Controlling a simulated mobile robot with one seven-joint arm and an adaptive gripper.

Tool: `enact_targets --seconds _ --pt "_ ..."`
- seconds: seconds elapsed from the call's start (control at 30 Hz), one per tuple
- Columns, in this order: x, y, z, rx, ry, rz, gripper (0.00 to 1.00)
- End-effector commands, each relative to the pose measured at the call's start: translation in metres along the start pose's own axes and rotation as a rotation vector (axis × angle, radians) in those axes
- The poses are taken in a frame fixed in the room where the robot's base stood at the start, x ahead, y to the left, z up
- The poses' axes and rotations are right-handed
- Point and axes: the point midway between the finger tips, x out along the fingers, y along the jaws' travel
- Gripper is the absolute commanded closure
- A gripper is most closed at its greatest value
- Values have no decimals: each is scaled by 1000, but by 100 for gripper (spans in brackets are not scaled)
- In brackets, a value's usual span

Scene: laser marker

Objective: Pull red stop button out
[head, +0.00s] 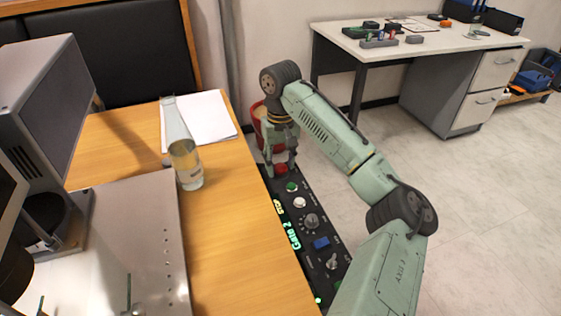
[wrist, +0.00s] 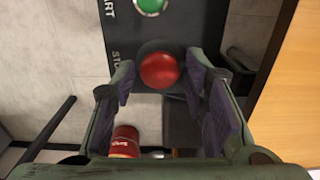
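The red stop button (head: 282,169) sits at the far end of the black control panel (head: 287,226), beside the wooden table. In the wrist view the round red button (wrist: 159,70) shows between the finger pads, near the STOP lettering. My gripper (head: 281,167) points down over the button in the head view. In the wrist view my gripper (wrist: 165,100) is open, with a finger on each side of the button and gaps between pads and button. I cannot tell whether the fingertips are level with the button.
A glass bottle (head: 185,163) and papers (head: 209,119) are on the wooden table (head: 226,230). A red bin (wrist: 125,142) stands beyond the panel. Open floor lies right.

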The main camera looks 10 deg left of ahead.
Motion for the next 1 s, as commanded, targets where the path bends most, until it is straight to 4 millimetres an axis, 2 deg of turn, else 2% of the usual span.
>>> enact_targets --seconds 0.07,0.57,1.0 --pt "0 0 0 0 0 0 67" --pt "0 0 0 0 0 0 100" --pt "-5 -1 0 -1 0 -1 100"
